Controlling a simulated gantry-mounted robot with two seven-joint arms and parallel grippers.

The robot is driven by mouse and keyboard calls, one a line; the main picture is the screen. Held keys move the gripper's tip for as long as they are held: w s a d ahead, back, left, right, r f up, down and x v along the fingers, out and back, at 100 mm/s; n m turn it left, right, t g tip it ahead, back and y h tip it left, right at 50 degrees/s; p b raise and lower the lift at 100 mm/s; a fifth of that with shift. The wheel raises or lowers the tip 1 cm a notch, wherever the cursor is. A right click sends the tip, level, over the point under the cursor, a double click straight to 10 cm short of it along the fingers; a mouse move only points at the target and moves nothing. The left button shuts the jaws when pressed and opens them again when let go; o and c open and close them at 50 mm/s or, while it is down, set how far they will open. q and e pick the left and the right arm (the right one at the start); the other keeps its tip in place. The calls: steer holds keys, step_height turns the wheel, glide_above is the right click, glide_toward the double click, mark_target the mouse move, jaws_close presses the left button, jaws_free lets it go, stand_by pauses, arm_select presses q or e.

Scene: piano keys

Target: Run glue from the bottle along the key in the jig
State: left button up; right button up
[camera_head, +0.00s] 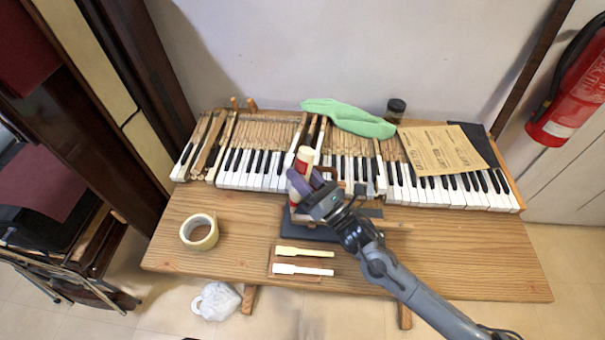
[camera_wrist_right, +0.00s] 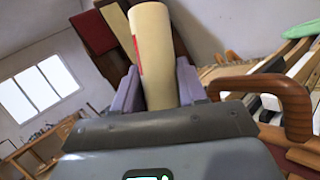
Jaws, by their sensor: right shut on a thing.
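My right gripper (camera_head: 308,181) is shut on a cream bottle with red on it (camera_head: 304,157), between its two purple fingers. In the right wrist view the bottle (camera_wrist_right: 155,55) rises between the fingers, and no nozzle shows. The gripper is above the dark mat at the middle of the bench. A brown wooden handle (camera_wrist_right: 285,92) and brown wood, seemingly part of the jig, show right of the gripper in the wrist view. The jig and its key are mostly hidden behind my gripper in the head view, so contact cannot be told. My left gripper is not in view.
A yellow and a white key piece (camera_head: 303,270) lie at the bench's front. The keyboard (camera_head: 250,168) runs behind, with a green cloth (camera_head: 349,117), brown paper (camera_head: 441,149) and dark jar (camera_head: 395,110). The bench's right front is clear.

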steer(key=shift+f, duration=0.15)
steer(key=shift+f+b, duration=0.8)
steer(key=shift+f, duration=0.05)
stand_by(0.4)
